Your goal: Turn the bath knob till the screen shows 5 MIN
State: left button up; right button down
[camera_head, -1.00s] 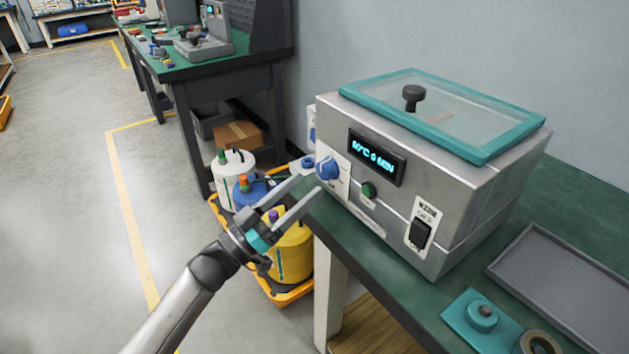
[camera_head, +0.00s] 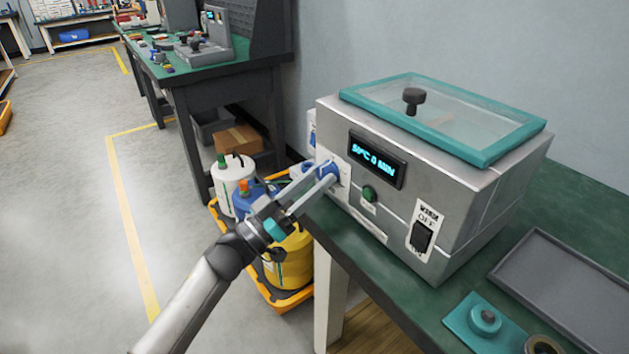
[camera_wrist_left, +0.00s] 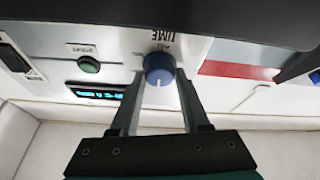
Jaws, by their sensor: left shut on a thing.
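The bath (camera_head: 420,165) is a grey metal box with a teal-framed clear lid, on the green bench. Its screen (camera_head: 377,160) shows a temperature and what reads as 0 MIN. The blue bath knob (camera_head: 329,171) is on the front, left of the screen. My left gripper (camera_head: 322,177) has its two fingers on either side of the knob and is shut on it. In the left wrist view the knob (camera_wrist_left: 158,70) sits between the fingertips, with a white pointer line and the word TIME beside it. My right gripper is not in view.
A green button (camera_head: 369,193) and a black power switch (camera_head: 421,235) are on the bath's front. A grey tray (camera_head: 512,268) and a teal block (camera_head: 484,322) lie on the bench to the right. Bottles in a yellow crate (camera_head: 265,290) stand below on the floor.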

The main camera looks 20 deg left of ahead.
pick_arm(q)
grip_shut()
